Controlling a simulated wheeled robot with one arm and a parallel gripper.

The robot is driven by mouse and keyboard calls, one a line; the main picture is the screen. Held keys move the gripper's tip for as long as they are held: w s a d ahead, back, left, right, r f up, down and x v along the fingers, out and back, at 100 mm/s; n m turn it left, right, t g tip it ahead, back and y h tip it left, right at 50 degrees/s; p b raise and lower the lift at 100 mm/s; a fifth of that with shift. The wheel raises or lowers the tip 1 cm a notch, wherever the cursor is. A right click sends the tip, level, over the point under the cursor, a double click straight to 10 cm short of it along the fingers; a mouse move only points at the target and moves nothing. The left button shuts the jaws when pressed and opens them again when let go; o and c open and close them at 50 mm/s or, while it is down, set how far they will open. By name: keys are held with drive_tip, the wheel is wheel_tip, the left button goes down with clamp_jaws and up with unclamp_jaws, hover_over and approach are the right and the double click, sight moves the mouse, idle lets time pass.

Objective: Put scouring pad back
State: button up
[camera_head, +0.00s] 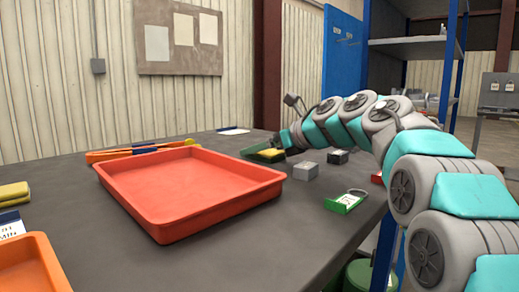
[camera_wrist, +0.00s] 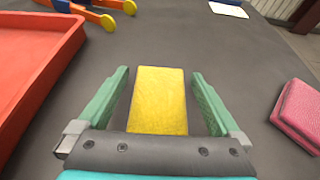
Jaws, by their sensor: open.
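A yellow pad (camera_wrist: 158,100), which looks like the scouring pad, lies flat on the dark table between the two green fingers of my gripper (camera_wrist: 160,73). The fingers are open, with a gap on each side of the pad. The pad's near end is hidden by the gripper body. In the head view the yellow pad (camera_head: 271,153) shows small at the far part of the table, with my gripper (camera_head: 262,150) low around it. More yellow pads (camera_head: 12,194) lie at the left edge of the head view.
A large empty red tray (camera_head: 190,187) stands left of my gripper. An orange tray (camera_head: 30,265) is at the near left. Grey block (camera_head: 305,171), dark block (camera_head: 338,157) and green-edged item (camera_head: 345,202) lie to the right. A pink block (camera_wrist: 298,115) lies right of my gripper.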

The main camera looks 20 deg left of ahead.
drive_tip(key=v, duration=1.1)
drive_tip(key=shift+s, duration=0.1)
